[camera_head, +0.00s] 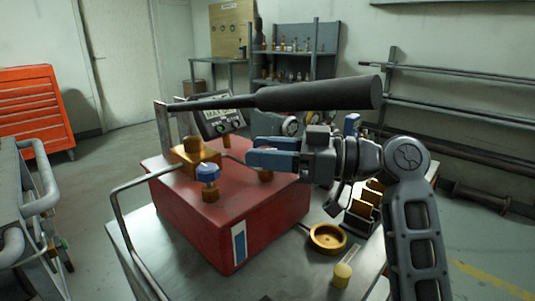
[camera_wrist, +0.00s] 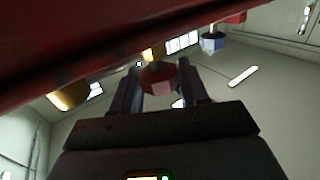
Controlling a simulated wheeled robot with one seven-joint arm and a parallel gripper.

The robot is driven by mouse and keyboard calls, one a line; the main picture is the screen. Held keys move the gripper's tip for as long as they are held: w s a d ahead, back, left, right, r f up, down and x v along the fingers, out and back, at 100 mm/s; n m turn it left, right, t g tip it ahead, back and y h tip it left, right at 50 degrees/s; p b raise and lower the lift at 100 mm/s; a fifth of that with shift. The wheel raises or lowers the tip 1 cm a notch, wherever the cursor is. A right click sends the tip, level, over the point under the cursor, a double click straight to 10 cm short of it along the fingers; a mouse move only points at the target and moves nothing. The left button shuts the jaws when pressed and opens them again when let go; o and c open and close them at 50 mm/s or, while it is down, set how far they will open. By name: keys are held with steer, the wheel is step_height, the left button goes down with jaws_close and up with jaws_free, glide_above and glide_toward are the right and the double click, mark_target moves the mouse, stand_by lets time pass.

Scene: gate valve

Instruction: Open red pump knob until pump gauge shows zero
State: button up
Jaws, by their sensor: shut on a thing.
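The red pump (camera_head: 200,220) is a box on a metal table, with brass fittings and a long black lever (camera_head: 310,94) on top. The red knob (camera_wrist: 158,78) shows between my fingers in the wrist view. In the head view my gripper hides it. My gripper (camera_head: 252,158) reaches in from the right above the pump's top and is shut on the red knob. A blue knob (camera_head: 208,173) on a brass stem stands to the left and nearer the camera. A round dial (camera_head: 291,126) shows partly behind my gripper; its reading is too small to tell.
The lever runs just above my gripper. A bent metal rail (camera_head: 117,205) edges the table at left. A brass dish (camera_head: 327,237) and a yellow cylinder (camera_head: 342,275) sit on the table at front right. A red tool cabinet (camera_head: 35,108) stands at far left.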

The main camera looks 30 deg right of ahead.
steer(key=o, duration=1)
steer(key=shift+v, duration=3.9)
steer(key=shift+c, duration=0.2)
